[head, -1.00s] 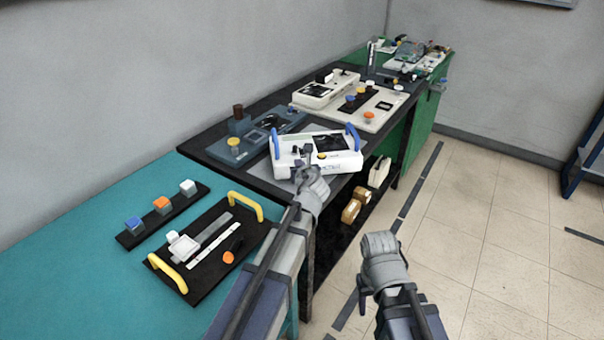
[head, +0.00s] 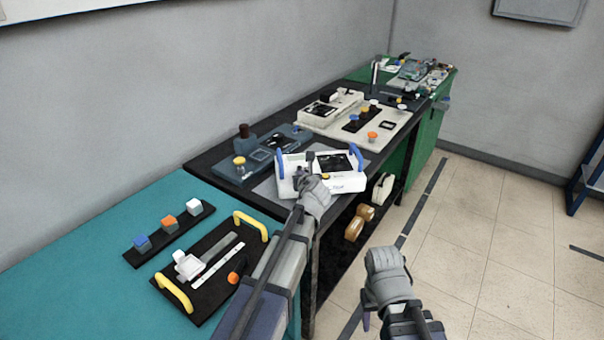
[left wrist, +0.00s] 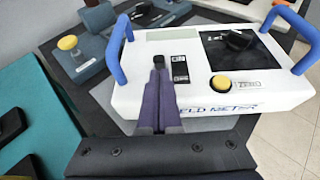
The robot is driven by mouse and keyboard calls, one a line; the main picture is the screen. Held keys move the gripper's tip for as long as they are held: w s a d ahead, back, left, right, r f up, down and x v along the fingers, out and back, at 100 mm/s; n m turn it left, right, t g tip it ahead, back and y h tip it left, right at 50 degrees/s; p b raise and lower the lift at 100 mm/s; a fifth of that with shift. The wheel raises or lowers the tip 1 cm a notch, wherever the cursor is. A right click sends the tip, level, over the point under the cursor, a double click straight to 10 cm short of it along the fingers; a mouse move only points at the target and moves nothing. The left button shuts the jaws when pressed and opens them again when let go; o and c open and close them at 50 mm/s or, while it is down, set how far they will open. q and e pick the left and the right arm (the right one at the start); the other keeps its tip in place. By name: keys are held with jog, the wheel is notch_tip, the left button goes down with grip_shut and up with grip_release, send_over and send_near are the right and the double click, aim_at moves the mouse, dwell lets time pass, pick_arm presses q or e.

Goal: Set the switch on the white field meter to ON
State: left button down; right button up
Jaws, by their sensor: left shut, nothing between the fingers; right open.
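The white field meter (head: 345,183) with two blue handles stands on a grey mat near the front edge of the dark table. In the left wrist view, the meter (left wrist: 205,105) shows a dark screen, a yellow knob marked ZERO (left wrist: 222,86) and a small black switch (left wrist: 180,71). My left gripper (head: 309,160) is shut and empty, its fingertips (left wrist: 160,72) at the switch, just left of its visible part. The fingers hide part of it, and I cannot tell contact or the switch's setting. My right gripper (head: 368,318) is open and empty over the floor, away from the meter.
A blue-grey instrument (head: 262,150) stands left of the meter, and a white panel with coloured knobs (head: 390,140) lies behind it. A black tray with yellow handles (head: 207,300) lies on the teal table (head: 70,270).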

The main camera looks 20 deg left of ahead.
aim_at(300, 167)
pick_arm(q)
jog(key=shift+w+a+r+g+h+p, duration=0.1)
jog(key=shift+w+r+g+h+p, duration=0.35)
jog(key=shift+p, duration=0.85)
jog(key=shift+w+a+r+g+h+p, duration=0.15)
jog(key=shift+g+p, duration=0.5)
jog(key=shift+p, duration=0.65)
jog(key=shift+r, duration=0.1)
jog(key=shift+w+r, duration=0.1)
jog(key=shift+w, duration=0.1)
jog(key=shift+w+a+r+p, duration=0.2)
jog(key=shift+w+p, duration=0.1)
jog(key=shift+p, duration=0.05)
jog(key=shift+w+a+r, duration=0.15)
jog(key=shift+w+a, duration=0.05)
jog(key=shift+w, duration=0.2)
jog(key=shift+w+a+r, duration=0.1)
jog(key=shift+w, duration=0.15)
jog(key=shift+r+p, duration=0.1)
jog(key=shift+p, duration=0.2)
jog(key=shift+r+p, duration=0.75)
